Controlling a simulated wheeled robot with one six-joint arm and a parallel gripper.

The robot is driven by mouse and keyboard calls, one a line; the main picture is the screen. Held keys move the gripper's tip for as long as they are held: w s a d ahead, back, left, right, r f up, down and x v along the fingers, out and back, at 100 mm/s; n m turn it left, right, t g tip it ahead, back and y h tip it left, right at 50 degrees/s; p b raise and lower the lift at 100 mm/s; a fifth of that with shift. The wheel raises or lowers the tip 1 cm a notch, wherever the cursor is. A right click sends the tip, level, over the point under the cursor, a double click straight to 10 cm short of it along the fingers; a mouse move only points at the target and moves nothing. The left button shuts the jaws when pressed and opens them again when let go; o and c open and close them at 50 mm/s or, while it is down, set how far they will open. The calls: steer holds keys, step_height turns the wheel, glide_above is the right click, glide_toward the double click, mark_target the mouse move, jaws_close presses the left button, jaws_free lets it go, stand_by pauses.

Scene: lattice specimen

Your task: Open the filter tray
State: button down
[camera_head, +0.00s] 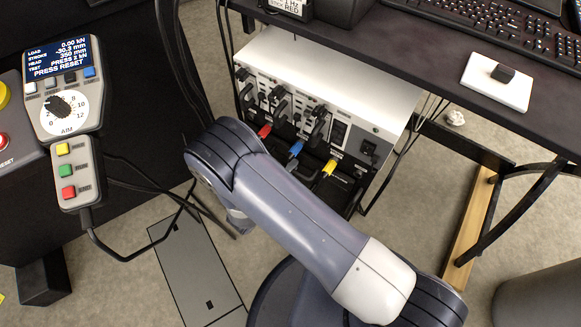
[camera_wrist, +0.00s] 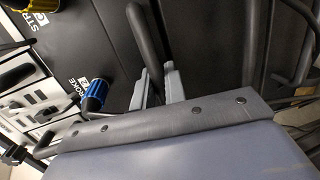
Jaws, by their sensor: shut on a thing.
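My gripper (camera_wrist: 158,72) is in the middle of the wrist view, with its two grey fingers on either side of a dark curved bar (camera_wrist: 142,35), which looks like a handle. The fingers are shut on it. The bar stands in front of a black panel (camera_wrist: 205,35). I cannot tell for sure which part is the filter tray or how far out it is. In the head view my arm hides my gripper and the lower part of the white-topped unit (camera_head: 335,77).
Red (camera_head: 265,131), blue (camera_head: 296,148) and yellow (camera_head: 329,167) plugs stick out of the unit's front. The blue plug (camera_wrist: 95,95) is close left of my fingers in the wrist view. A control panel (camera_head: 62,90) is at left.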

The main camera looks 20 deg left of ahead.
steer(key=s+f+b+v, duration=0.1)
steer(key=f+b+v, duration=0.2)
steer(key=v, duration=1.3)
steer(key=shift+d+b, duration=0.4)
steer(key=shift+b, duration=0.3)
steer(key=shift+f, duration=0.1)
steer(key=c, duration=1.5)
jaws_free()
steer(key=shift+c, duration=0.2)
steer(key=p+v, duration=0.2)
steer(key=v, duration=0.9)
steer(key=shift+w+d, duration=0.1)
steer(key=shift+w, duration=0.05)
